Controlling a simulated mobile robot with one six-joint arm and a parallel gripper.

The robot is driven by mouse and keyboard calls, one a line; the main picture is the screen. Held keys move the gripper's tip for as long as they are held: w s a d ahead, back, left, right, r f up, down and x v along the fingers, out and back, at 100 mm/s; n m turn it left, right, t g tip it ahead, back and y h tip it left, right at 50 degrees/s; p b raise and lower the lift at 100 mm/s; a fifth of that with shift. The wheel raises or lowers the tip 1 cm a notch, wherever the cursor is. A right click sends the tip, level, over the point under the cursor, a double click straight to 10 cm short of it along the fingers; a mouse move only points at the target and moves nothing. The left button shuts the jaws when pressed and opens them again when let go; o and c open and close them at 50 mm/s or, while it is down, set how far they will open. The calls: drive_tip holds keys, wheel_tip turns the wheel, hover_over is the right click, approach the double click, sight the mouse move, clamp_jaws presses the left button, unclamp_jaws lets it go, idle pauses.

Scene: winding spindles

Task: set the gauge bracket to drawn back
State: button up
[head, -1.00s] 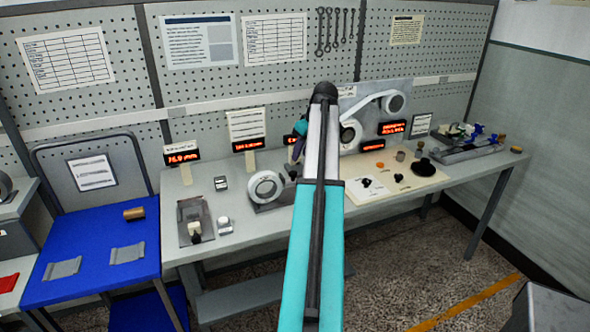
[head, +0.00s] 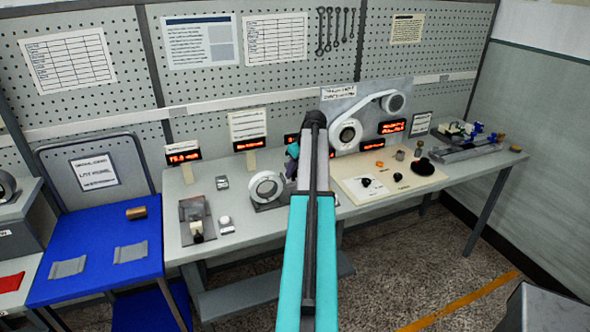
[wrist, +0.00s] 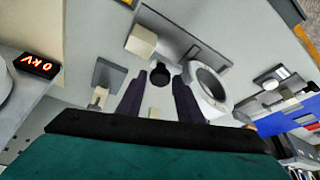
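A white ring-shaped unit (head: 266,187) on a grey base stands on the bench in the head view, left of my arm. In the wrist view its ring (wrist: 211,88) sits beside a grey plate (wrist: 192,38) with a cream block (wrist: 141,43) and a black knob (wrist: 160,74). I take this assembly to hold the gauge bracket, but no label on it is readable. My gripper (wrist: 160,84) is open, its dark fingers on either side of the knob in the picture. Whether they touch it cannot be told. In the head view my arm hides part of the unit's right side.
A grey fixture (head: 196,218) and a small white-topped item (head: 226,224) stand to the left on the bench. A belt-and-pulley panel (head: 366,115) stands behind right, with a cream board (head: 392,180) before it. A blue table (head: 95,258) adjoins on the left.

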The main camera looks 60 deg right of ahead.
drive_tip(key=shift+f, duration=0.1)
clamp_jaws()
drive_tip(key=s+d, duration=0.1)
drive_tip(key=s+d+b, duration=0.1)
drive_tip(key=d, duration=0.1)
drive_tip(key=s+d, duration=0.1)
drive_tip(key=shift+d+b, duration=0.3)
drive_tip(key=shift+d, duration=0.05)
drive_tip(key=shift+s+d, duration=0.15)
drive_tip(key=shift+s, duration=0.1)
unclamp_jaws()
drive_tip(key=b+v, duration=0.3)
drive_tip(key=v, duration=1.1)
